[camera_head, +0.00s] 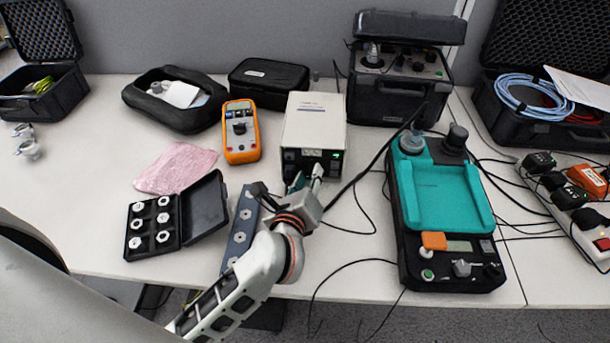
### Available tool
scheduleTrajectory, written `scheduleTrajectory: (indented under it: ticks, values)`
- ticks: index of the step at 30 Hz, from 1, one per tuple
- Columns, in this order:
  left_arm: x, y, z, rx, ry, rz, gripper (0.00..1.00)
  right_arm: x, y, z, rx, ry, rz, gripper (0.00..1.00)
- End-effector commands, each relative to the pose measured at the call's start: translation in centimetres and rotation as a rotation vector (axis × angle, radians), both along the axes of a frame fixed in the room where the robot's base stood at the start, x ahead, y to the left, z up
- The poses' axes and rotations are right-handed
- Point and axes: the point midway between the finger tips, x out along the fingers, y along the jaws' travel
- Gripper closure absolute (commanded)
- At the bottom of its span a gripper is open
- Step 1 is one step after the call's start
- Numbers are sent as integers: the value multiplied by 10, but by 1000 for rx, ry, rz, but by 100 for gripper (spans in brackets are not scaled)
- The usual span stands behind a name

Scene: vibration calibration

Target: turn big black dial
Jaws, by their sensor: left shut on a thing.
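A cream box-shaped instrument (314,118) stands at the middle of the table, with a dark front panel (334,158) carrying a green light. My left gripper (304,180) is at the lower front of this instrument, its fingers pointing at the panel. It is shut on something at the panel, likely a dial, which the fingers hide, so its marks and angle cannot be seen. Another black knob (456,136) stands upright at the back of the teal-and-black device (450,197), apart from my gripper. My right gripper is not in view.
An orange multimeter (241,132), pink cloth (176,168) and open black case of white nuts (152,223) lie left. A dark strip (240,230) lies beside my left arm. Black cables (372,170) cross the table right of the gripper. A black control box (400,95) stands behind.

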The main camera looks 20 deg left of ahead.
Motion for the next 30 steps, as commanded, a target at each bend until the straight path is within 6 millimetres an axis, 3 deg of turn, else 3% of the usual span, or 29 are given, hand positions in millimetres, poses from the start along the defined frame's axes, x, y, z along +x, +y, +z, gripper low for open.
scheduleTrajectory:
  ticks: [1,9,21,30]
  values:
    - [1,-1,9,43,6,0,97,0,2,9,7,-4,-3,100]
    - [2,-4,7,291,80,0,97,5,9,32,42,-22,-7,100]
    - [2,-6,4,620,179,0,97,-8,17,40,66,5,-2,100]
    - [2,-7,1,768,221,0,97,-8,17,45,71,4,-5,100]
